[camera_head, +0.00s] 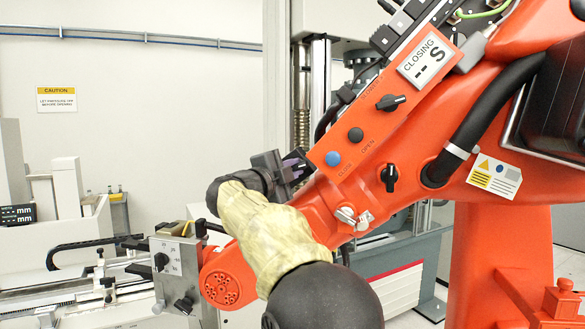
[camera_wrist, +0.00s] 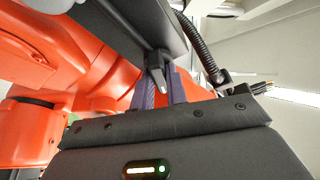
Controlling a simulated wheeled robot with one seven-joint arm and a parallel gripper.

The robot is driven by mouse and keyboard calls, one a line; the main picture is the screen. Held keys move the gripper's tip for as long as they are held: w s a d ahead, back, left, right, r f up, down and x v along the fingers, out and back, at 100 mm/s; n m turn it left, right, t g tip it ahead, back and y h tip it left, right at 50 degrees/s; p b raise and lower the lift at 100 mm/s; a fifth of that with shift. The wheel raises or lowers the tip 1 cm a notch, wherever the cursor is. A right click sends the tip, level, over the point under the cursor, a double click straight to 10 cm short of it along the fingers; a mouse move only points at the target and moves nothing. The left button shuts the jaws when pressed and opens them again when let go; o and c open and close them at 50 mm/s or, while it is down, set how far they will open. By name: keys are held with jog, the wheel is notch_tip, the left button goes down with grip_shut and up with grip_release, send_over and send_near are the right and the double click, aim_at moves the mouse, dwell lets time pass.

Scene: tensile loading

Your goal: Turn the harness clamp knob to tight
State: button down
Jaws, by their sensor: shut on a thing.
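My gripper (camera_head: 296,160) reaches up from the lower middle in the head view and meets the upper left edge of the orange arm-like housing (camera_head: 320,205). Its purple fingers also show in the wrist view (camera_wrist: 160,92). They are shut on a small dark knob (camera_wrist: 157,72), one finger on each side. The knob sits on the underside of a long dark bar (camera_wrist: 120,28). In the head view the knob is mostly hidden by my gripper. No label for it is readable, and I cannot tell its turn position.
A ribbed black hose (camera_wrist: 200,48) runs close to my gripper. A grey fixture (camera_head: 178,268) stands lower left.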

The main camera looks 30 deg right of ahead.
jog(key=shift+r+m+y, duration=0.1)
jog(key=shift+m+y, duration=0.2)
jog(key=shift+m, duration=0.4)
jog(key=c, duration=1.4)
grip_release()
jog(key=shift+w, duration=0.1)
jog(key=b+v, duration=0.5)
jog(key=v, duration=1.2)
jog(key=shift+a+b, duration=0.3)
jog(key=shift+b, duration=0.1)
jog(key=shift+w, duration=0.15)
